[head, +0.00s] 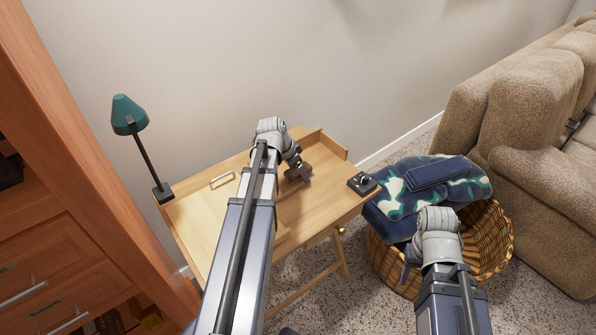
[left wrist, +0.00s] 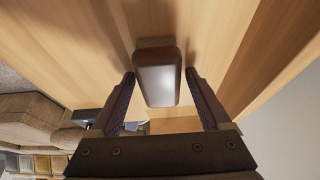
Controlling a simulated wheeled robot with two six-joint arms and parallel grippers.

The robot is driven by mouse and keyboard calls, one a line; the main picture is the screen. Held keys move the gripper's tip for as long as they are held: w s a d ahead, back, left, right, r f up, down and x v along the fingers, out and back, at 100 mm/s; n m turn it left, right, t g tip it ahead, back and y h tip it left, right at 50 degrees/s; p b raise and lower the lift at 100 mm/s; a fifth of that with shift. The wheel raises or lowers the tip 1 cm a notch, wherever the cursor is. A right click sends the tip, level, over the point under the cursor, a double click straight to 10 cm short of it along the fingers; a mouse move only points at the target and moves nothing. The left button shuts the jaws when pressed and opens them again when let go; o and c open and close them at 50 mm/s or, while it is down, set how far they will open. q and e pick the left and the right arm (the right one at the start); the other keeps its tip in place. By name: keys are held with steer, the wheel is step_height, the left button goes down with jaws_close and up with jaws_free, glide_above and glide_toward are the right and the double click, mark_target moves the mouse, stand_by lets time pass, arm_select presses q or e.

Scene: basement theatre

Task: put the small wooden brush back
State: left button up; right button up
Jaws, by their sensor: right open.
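In the left wrist view a small block with a dark brown, glossy face and a paler part behind it, probably the small wooden brush (left wrist: 157,80), stands against light wood. My left gripper (left wrist: 163,88) has one finger on each side of it, with a visible gap at both sides, so it is open around the block. In the head view my left gripper (head: 298,174) is low over the right part of the wooden desk (head: 320,205); the brush cannot be made out there. My right gripper (head: 408,268) is open, pointing down beside the wicker basket, partly hidden by its wrist.
A teal lamp (head: 128,115) stands at the desk's left end. A small black box with a knob (head: 362,183) sits at its right edge. The wicker basket (head: 497,240) holds a patterned blanket (head: 400,186). A beige sofa (head: 530,110) is at right, a wooden cabinet (head: 75,150) at left.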

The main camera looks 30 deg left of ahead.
arm_select(q)
steer(key=shift+o, duration=0.3)
steer(key=shift+p+v, duration=0.8)
steer(key=p+v, duration=1)
steer(key=shift+r, duration=0.35)
steer(key=shift+s, duration=0.1)
steer(key=s+d+g+y, duration=0.1)
steer(key=s+d, duration=0.3)
steer(key=d, duration=0.6)
steer(key=s+d+f+g+y, duration=0.1)
steer(key=s+d, duration=0.3)
steer(key=d, duration=0.7)
steer(key=s+d+g+y, duration=0.1)
steer(key=s+d, duration=0.3)
steer(key=d, duration=0.7)
steer(key=shift+f+n+g, duration=0.3)
steer(key=shift+n+g, duration=0.1)
steer(key=shift+g, duration=0.3)
